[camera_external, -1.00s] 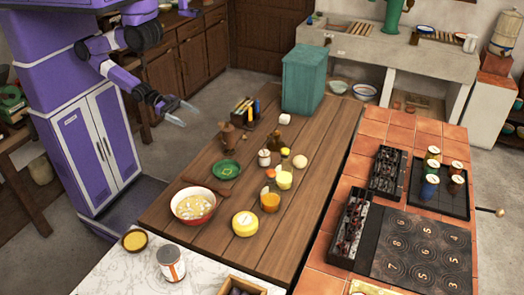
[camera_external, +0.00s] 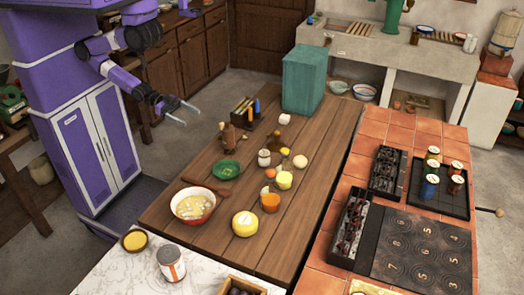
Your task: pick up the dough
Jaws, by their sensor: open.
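A small pale beige round lump (camera_external: 300,161), which looks like the dough, lies on the wooden table near its right edge. It is small in the picture, so I cannot be sure that it is dough. My gripper (camera_external: 191,116) is open and empty. It is in the air by the table's left side, well to the left of the lump and apart from everything on the table.
On the wooden table (camera_external: 315,125) stand a teal box (camera_external: 304,78), a brown bottle (camera_external: 279,141), a white jar (camera_external: 264,158), an orange glass (camera_external: 270,202), a yellow round (camera_external: 245,224), a green dish (camera_external: 226,170) and a bowl (camera_external: 192,205). The table's far right part is clear.

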